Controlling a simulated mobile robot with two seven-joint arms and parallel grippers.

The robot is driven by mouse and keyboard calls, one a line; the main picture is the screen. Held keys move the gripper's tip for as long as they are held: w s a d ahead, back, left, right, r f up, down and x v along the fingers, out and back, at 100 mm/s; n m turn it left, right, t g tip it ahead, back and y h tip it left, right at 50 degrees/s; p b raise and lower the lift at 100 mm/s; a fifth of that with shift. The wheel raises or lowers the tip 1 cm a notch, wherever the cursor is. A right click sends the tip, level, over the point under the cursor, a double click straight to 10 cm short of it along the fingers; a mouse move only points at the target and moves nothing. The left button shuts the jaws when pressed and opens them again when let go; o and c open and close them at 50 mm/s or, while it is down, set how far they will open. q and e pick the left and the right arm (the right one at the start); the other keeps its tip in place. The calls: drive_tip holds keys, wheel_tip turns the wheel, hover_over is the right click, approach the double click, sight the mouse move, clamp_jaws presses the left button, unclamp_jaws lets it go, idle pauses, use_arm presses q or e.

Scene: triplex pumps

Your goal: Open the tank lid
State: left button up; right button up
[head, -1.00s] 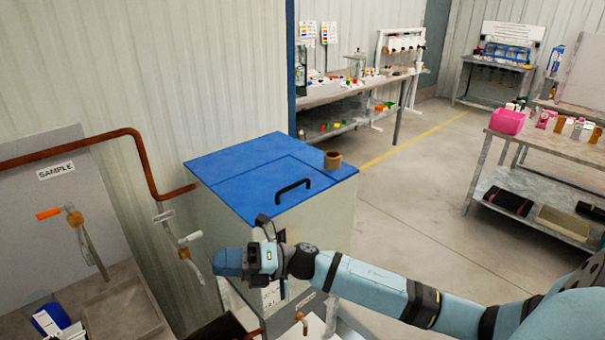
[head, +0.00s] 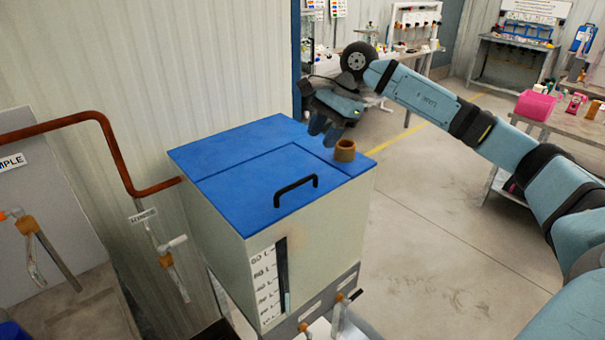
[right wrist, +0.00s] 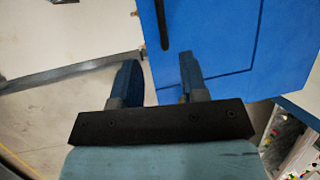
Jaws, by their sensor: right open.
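The tank (head: 320,225) is a pale box with a blue lid (head: 235,180) that lies flat and closed on top. A black handle (head: 296,189) stands near the lid's front edge. In the right wrist view, the lid (right wrist: 215,35) fills the upper right, and the handle (right wrist: 161,22) shows at the top. My right gripper (head: 322,135) is above the back right part of the tank top, pointing down, apart from the handle. Its two fingers (right wrist: 158,75) are spread with nothing between them. My left gripper is not in view.
A copper pipe (head: 120,155) and valves run along the wall at left. Workbenches (head: 510,65) stand behind. Floor right of the tank is clear.

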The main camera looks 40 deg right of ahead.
sight(299, 181)
drive_tip(key=p+x, duration=0.1)
drive_tip(key=x, duration=1)
drive_tip(key=shift+a+f, duration=0.1)
drive_tip(key=shift+f, duration=0.25)
drive_tip(key=shift+c, duration=0.2)
clamp_jaws()
